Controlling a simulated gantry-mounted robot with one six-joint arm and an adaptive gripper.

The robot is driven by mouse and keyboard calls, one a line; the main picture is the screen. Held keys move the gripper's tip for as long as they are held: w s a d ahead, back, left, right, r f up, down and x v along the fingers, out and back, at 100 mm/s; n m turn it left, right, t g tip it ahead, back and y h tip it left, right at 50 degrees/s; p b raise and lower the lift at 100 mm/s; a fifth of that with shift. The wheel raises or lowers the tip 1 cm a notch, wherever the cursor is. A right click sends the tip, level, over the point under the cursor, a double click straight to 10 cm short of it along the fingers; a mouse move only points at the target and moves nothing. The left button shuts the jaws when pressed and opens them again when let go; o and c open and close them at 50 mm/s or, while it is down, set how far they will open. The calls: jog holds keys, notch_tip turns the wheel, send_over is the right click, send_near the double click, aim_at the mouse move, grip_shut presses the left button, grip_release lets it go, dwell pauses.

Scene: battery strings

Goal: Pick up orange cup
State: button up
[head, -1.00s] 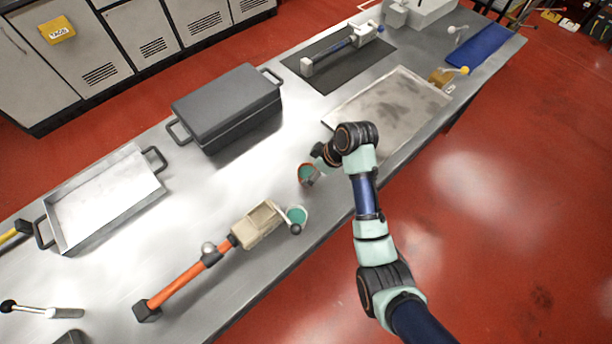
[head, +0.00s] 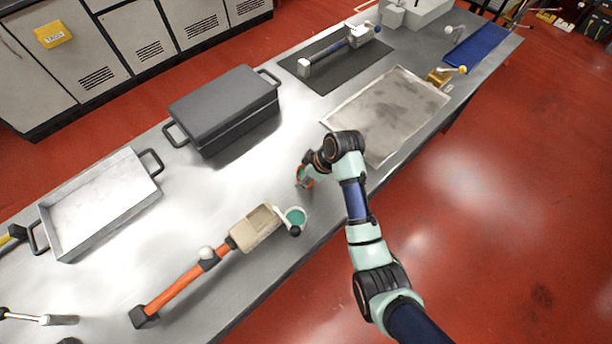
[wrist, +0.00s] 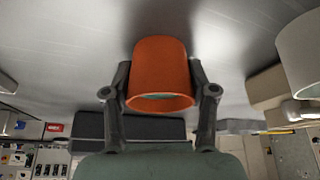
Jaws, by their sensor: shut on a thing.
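The orange cup (wrist: 160,72) sits between the two fingers of my gripper (wrist: 160,98) in the wrist view, with a finger against each side. Its greenish inside shows at the rim. In the head view, the cup (head: 301,182) is small and partly hidden by my gripper (head: 306,172), near the middle of the metal table. I cannot tell whether it still touches the table.
A pale cup with a teal inside (head: 296,216) stands close by, beside a beige box-like tool with an orange handle (head: 180,287). A dark lidded box (head: 225,98), an open metal tray (head: 60,238) and a flat worn tray (head: 412,84) lie around.

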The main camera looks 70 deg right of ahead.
notch_tip(320, 180, up, 20)
jog(key=p, duration=0.7)
jog(key=shift+p, duration=0.4)
